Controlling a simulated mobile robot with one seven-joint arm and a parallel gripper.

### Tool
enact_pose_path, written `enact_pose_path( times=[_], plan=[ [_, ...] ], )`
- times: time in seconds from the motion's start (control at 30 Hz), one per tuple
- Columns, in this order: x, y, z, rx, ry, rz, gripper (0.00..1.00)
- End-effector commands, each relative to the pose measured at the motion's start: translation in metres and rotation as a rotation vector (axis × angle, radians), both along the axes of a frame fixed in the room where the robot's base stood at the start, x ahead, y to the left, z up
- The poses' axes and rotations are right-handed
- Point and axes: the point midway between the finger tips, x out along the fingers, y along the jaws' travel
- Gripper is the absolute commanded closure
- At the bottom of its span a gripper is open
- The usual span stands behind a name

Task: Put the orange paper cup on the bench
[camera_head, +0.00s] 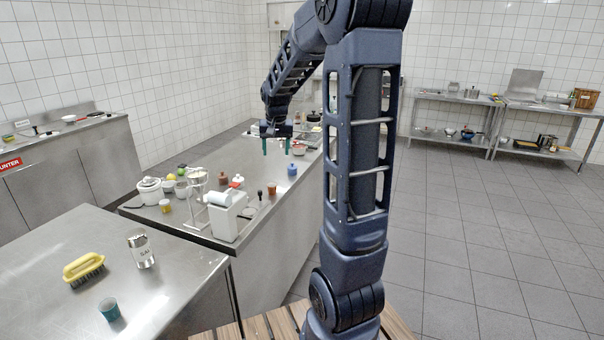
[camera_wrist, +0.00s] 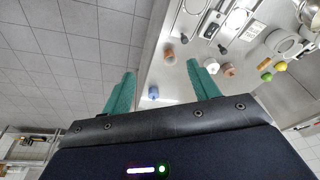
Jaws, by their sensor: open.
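A small orange-brown cup (camera_head: 272,188) stands upright near the right edge of the middle steel counter (camera_head: 262,228). It looks like the orange paper cup, and it also shows in the wrist view (camera_wrist: 169,57), between and beyond my fingertips. My gripper (camera_head: 276,147) is open and empty above the counter, farther back than the cup; its two green fingers point down. A slatted wooden surface (camera_head: 257,327), perhaps the bench, shows at the bottom of the head view, partly hidden by my arm.
The front steel table (camera_head: 60,250) holds a brush, a metal can and a teal cup. The right floor is clear.

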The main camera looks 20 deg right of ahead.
Motion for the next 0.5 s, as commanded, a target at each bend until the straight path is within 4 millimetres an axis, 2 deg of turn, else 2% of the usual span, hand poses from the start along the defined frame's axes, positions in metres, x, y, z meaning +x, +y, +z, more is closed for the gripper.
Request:
enact_pose_path(
  times=[0.03,0.2,0.5],
  plan=[
    [-0.016,0.001,0.010,-0.001,-0.012,0.011,0.40],
    [-0.066,0.005,0.032,-0.003,-0.039,0.055,0.40],
    [-0.155,0.012,0.054,-0.016,-0.087,0.131,0.40]
  ],
)
